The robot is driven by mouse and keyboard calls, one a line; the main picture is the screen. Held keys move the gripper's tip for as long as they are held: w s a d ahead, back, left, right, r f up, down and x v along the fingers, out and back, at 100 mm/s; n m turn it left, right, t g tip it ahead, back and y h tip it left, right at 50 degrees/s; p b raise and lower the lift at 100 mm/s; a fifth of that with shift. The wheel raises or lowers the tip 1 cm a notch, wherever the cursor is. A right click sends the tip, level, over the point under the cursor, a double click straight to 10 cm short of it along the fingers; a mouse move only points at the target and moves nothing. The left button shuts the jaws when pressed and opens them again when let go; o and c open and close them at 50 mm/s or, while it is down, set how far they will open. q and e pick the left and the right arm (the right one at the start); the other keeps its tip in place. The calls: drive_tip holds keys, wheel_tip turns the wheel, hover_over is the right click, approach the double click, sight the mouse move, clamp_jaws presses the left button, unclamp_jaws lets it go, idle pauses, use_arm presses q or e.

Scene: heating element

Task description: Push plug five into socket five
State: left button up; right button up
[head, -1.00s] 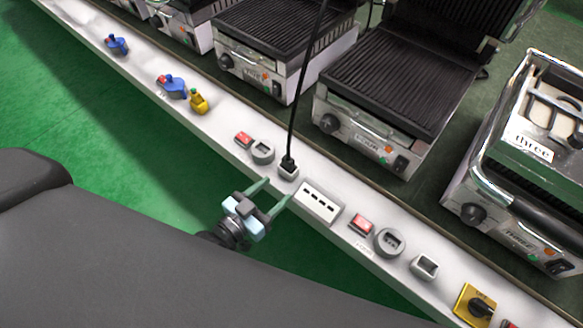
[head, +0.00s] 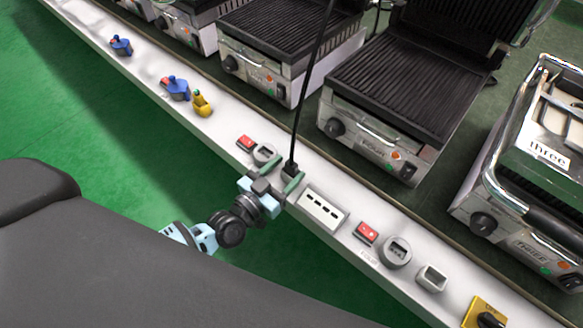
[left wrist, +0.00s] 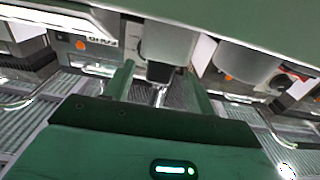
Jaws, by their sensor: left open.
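A black plug (head: 290,167) on a long black cord stands at a pale square socket (head: 287,177) on the white ledge. I cannot tell how deep it sits, and no "five" label is readable. My left gripper (head: 276,174) is at this socket, with its green fingers open, one on either side of the socket and plug. In the left wrist view, the open fingers (left wrist: 160,85) point towards a grey socket housing (left wrist: 168,40) with a dark plug-like block (left wrist: 160,72) between them. Contact cannot be told. My right gripper is not in view.
A red switch (head: 246,143) and a round grey socket (head: 264,153) lie just left of the gripper. A white slotted panel (head: 323,211), another red switch (head: 366,233) and an empty square socket (head: 431,278) lie right. Several grills, one marked "three" (head: 546,153), stand behind the ledge.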

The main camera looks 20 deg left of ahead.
sight(288, 169)
use_arm(q)
drive_tip(key=x, duration=0.3)
drive_tip(key=shift+w+d+f, duration=0.15)
drive_tip(key=shift+w+f, duration=0.1)
drive_tip(key=shift+w+d, duration=0.1)
drive_tip(key=shift+w, duration=0.25)
drive_tip(key=c, duration=1)
drive_tip(key=shift+r, duration=0.15)
drive_tip(key=shift+c, duration=0.2)
wheel_tip(288, 169, up, 10)
drive_tip(key=p, duration=0.4)
drive_tip(key=shift+p, duration=0.3)
